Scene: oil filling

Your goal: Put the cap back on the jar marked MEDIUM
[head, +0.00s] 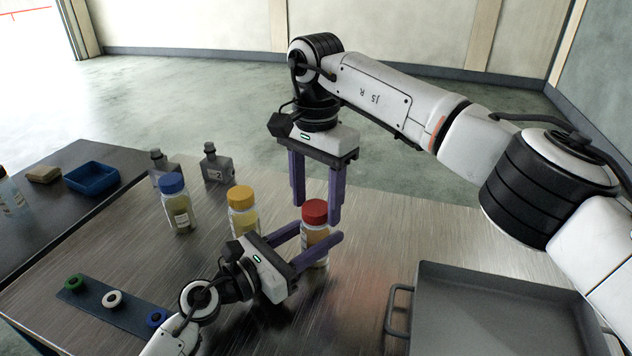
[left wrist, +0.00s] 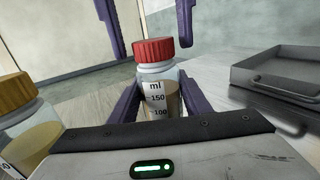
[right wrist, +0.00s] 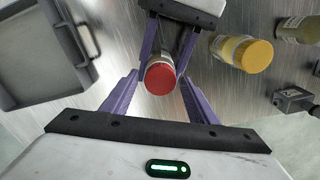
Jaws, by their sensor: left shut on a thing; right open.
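A clear jar (head: 316,247) with a red cap (head: 314,211) stands upright on the metal table. The left wrist view shows its ml scale (left wrist: 157,98) and tan contents; no MEDIUM marking is readable. The cap sits on the jar's mouth; I cannot tell whether it is tight. My left gripper (head: 318,236) is shut on the jar's body from the side. My right gripper (head: 316,211) points down above the jar, open. Its fingers stand on either side of the red cap in the right wrist view (right wrist: 160,76), with gaps visible. Jars with yellow (head: 240,197) and blue (head: 172,184) caps stand to the left.
A grey tray (head: 470,268) with handles lies at right. Two small grey bottles (head: 217,166) stand at the back. A dark strip (head: 98,306) at lower left carries green, white and blue ring-like pieces. A blue bin (head: 92,178) sits on the dark side table.

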